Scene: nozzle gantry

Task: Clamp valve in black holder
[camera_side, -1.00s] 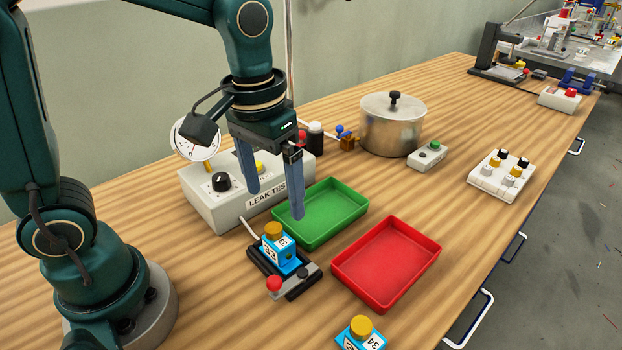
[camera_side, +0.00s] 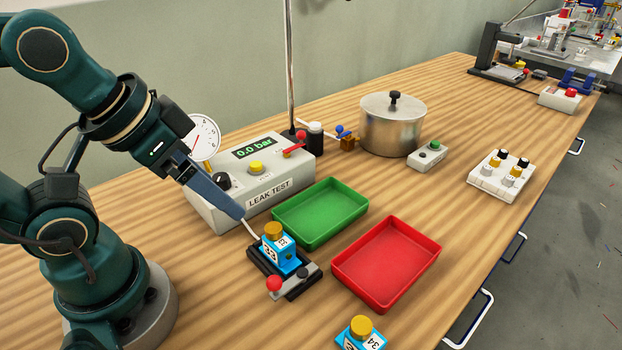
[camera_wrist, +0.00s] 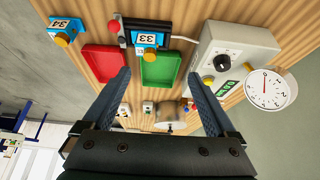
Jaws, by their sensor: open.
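A blue valve (camera_side: 279,249) with a gold cap and the number 33 sits upright in the black holder (camera_side: 261,266). The holder has a grey clamp bar and a red knob (camera_side: 274,284) at its front. Whether the clamp is closed on the valve I cannot tell. My gripper (camera_side: 240,214) is tilted, in front of the leak tester and up and left of the valve, apart from it. In the wrist view my gripper (camera_wrist: 160,85) is open and empty, its two blue fingers wide apart. The valve (camera_wrist: 146,40) and holder (camera_wrist: 126,32) show beyond the fingertips.
The leak tester (camera_side: 267,187) reads 0.0 bar and stands behind the holder. An empty green tray (camera_side: 320,213) and an empty red tray (camera_side: 387,264) lie to the right. Another blue valve (camera_side: 358,335), number 34, stands at the front. A metal pot (camera_side: 392,128) stands behind.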

